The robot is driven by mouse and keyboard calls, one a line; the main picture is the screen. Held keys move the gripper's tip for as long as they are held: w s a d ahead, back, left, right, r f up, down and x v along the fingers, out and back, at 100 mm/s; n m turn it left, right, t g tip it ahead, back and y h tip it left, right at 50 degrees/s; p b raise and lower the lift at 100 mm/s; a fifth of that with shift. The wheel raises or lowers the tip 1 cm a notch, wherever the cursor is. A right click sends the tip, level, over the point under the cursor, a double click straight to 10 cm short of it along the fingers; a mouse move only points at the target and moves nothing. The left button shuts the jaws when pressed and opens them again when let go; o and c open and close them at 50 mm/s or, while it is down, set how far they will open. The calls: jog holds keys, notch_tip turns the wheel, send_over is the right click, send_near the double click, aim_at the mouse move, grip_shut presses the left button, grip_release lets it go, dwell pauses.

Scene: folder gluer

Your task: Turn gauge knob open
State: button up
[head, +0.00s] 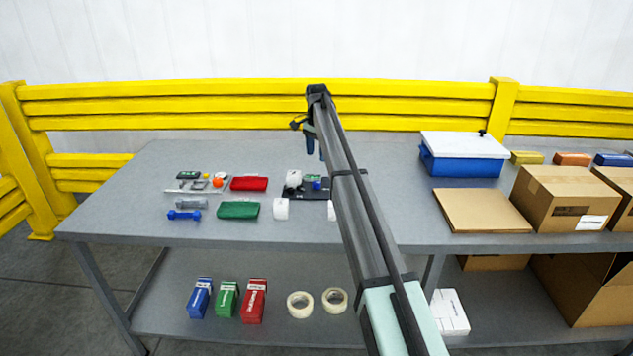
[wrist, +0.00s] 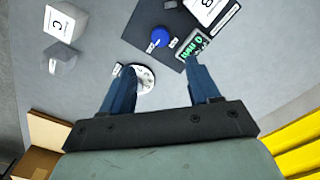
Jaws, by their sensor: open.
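A round blue knob (wrist: 160,37) sits on a dark panel (wrist: 150,18) in the wrist view. A small display with green characters (wrist: 195,45) is beside it. A round white dial (wrist: 147,79) lies just off the panel, partly hidden by my left finger. In the head view the blue knob (head: 316,185) is small, and my arm hides part of the panel's surroundings. My gripper (wrist: 161,68) is open and empty, its blue fingers apart above the table. The knob appears beyond the fingertips, not between them. My gripper (head: 316,150) also shows in the head view.
White lettered cubes stand around the panel, one marked C (wrist: 60,25) and one marked B (wrist: 207,8). Red (head: 249,184) and green (head: 238,210) pouches lie to the left. A blue bin (head: 459,165) and cardboard boxes (head: 567,198) are right. A yellow barrier (head: 250,105) runs behind.

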aim_at(316, 182)
notch_tip(316, 182, down, 12)
jog(key=shift+f, duration=0.1)
dwell(0.4)
jog(key=shift+c, duration=0.4)
jog(key=c, duration=1)
jog(key=shift+o, duration=0.2)
